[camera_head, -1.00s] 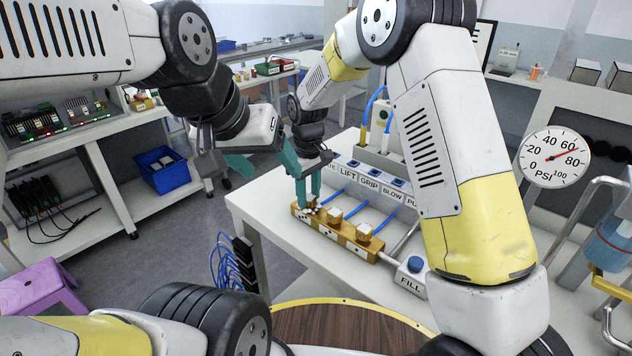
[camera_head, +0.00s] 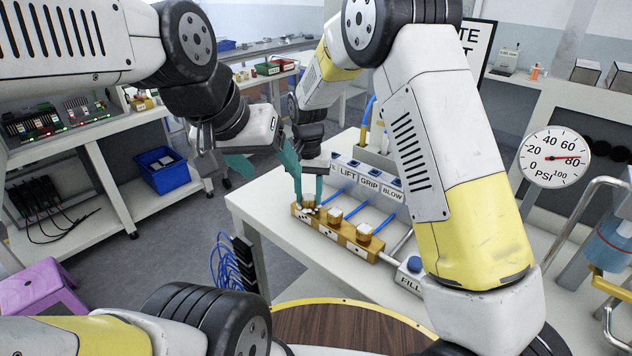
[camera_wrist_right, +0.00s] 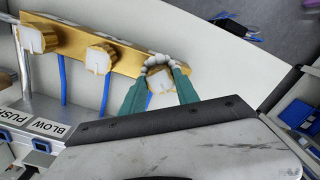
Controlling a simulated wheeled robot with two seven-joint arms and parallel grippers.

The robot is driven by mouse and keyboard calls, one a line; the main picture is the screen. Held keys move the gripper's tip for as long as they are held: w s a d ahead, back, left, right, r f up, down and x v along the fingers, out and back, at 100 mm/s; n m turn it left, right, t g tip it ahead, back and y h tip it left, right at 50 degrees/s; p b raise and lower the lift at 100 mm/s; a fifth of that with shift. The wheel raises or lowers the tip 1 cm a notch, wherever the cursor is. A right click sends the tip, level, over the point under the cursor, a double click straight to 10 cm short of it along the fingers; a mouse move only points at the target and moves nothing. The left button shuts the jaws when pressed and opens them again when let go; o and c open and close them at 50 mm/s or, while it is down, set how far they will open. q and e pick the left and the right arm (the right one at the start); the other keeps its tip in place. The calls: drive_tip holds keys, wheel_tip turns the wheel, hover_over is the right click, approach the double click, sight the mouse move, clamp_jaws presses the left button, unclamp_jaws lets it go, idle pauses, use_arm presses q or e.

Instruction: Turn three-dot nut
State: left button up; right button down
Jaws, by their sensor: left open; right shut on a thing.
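A brass manifold block (camera_head: 345,243) with dot marks lies on the white table and carries brass nuts in a row. My right gripper (camera_head: 309,200) points down and is shut on the nut at the left end (camera_wrist_right: 160,79). In the right wrist view its teal fingers flank this nut, and white rounded beads arc round its far side. The middle nut (camera_head: 335,216) and the right nut (camera_head: 364,232) stand free, each with a blue hose. I cannot read the dot count at the held nut. My left gripper (camera_head: 238,168) is open and empty, left of the block.
A labelled valve panel (camera_head: 368,182) stands behind the block. A FILL box with a blue button (camera_head: 413,268) is at its right end. A pressure gauge (camera_head: 555,158) stands at the right. Blue cables (camera_head: 228,262) hang at the table's left edge.

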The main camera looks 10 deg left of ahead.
sight(308, 197)
drive_tip(key=m, duration=0.4)
drive_tip(key=shift+m, duration=2.8)
drive_tip(key=c, duration=0.9)
unclamp_jaws()
wheel_tip(308, 197, up, 7)
drive_tip(key=shift+f, duration=0.15)
drive_tip(key=shift+r, duration=0.55)
drive_tip(key=shift+r, duration=0.1)
